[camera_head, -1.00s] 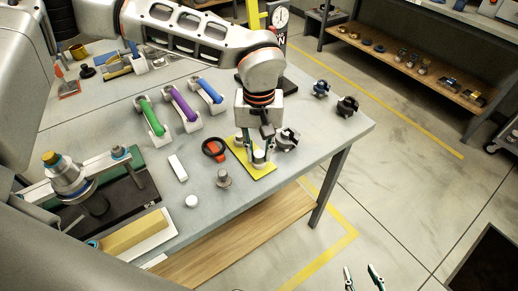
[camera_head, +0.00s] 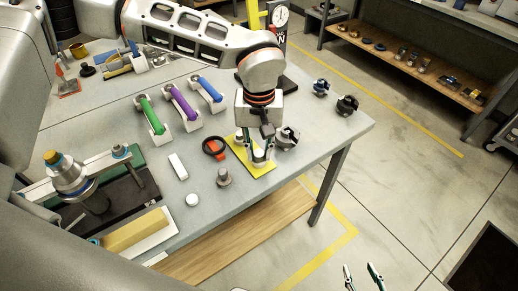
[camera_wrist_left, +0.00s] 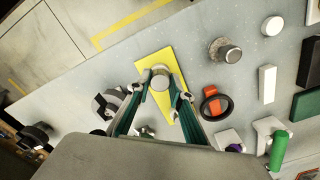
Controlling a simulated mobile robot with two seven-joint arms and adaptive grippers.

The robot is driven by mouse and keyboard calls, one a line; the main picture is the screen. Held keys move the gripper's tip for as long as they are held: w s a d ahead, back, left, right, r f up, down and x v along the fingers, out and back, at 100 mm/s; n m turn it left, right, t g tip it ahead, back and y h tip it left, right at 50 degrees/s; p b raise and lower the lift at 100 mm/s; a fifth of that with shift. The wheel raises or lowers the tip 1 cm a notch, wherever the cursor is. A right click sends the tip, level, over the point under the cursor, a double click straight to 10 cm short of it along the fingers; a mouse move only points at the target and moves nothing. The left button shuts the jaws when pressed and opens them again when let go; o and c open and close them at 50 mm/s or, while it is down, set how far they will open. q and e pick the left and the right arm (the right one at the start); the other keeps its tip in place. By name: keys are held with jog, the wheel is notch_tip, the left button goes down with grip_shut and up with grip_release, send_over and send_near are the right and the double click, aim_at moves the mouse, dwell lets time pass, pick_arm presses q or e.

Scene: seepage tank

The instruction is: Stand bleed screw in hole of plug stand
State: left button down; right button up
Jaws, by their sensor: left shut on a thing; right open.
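My left gripper (camera_head: 258,154) points down over a yellow plate (camera_head: 265,172) near the table's front edge. In the left wrist view its fingertips (camera_wrist_left: 165,94) are closed about a small pale, round-topped piece (camera_wrist_left: 160,78) that stands over the yellow plate (camera_wrist_left: 152,62). I take this piece for the bleed screw or the top of the plug stand; I cannot tell which. The fingers partly hide it, and no hole shows. My right gripper (camera_head: 362,277) is open and empty at the bottom of the head view, over the floor, away from the table.
A dark ring with a red part (camera_head: 214,149), a grey knobbed piece (camera_head: 223,178), a white block (camera_head: 178,167) and a dark-and-silver fitting (camera_head: 287,139) lie close around the plate. Green, purple (camera_head: 180,104) and blue handles stand behind.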

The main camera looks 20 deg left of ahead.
aim_at(259, 153)
pick_arm(q)
jog(key=shift+f, duration=0.25)
jog(key=c, duration=1.7)
grip_release()
notch_tip(259, 153, up, 12)
jog(key=shift+s, duration=0.1)
